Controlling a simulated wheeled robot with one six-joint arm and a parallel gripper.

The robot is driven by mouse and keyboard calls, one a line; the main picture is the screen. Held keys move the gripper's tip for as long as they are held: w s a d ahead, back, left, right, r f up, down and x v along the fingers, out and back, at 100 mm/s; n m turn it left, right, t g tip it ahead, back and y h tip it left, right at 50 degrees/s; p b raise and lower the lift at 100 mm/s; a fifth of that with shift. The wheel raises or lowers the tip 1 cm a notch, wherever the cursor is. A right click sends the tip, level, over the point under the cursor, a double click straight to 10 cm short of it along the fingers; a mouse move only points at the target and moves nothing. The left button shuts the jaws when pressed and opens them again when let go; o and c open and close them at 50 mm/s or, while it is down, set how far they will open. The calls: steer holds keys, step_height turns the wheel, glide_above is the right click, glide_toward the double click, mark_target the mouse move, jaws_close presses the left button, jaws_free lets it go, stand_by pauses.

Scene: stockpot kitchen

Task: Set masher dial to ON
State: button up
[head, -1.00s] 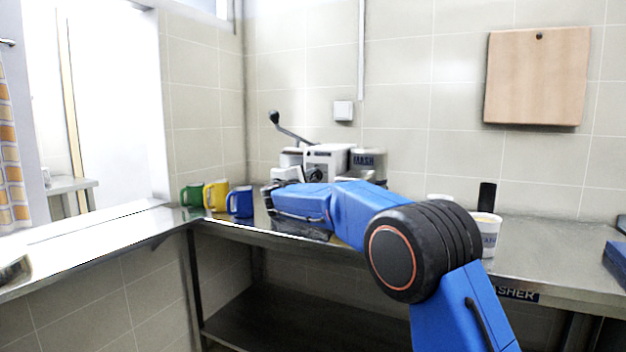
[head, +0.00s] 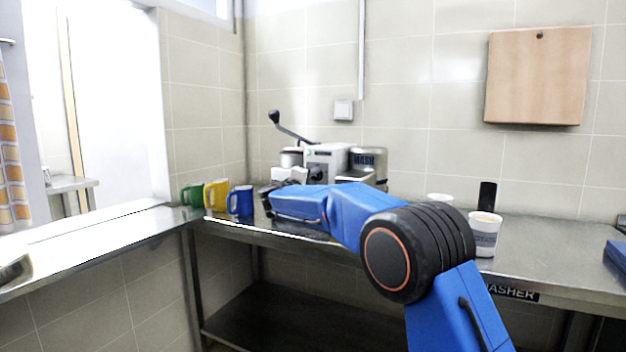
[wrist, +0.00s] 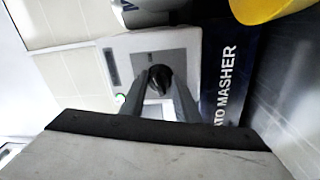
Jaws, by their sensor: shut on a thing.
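The potato masher (head: 327,158) is a white machine on the steel counter, with a lever and a pot marked MASH. In the wrist view its grey panel carries a black round dial (wrist: 158,76), and the words "...ATO MASHER" run along a dark strip beside it. My gripper (wrist: 160,84) has its two fingers on either side of the dial and is shut on it. The dial's pointer is not clear.
Green (head: 193,194), yellow (head: 216,195) and blue (head: 240,201) mugs stand left of my gripper. A white tub (head: 485,234) and an upright black object (head: 487,196) stand on the counter (head: 550,245) to the right. A cutting board (head: 538,76) hangs on the wall.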

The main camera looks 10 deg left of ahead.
steer(key=shift+f, duration=0.1)
steer(key=o, duration=1)
steer(key=shift+o, duration=0.2)
steer(key=v, duration=1.7)
steer(key=shift+s, duration=0.2)
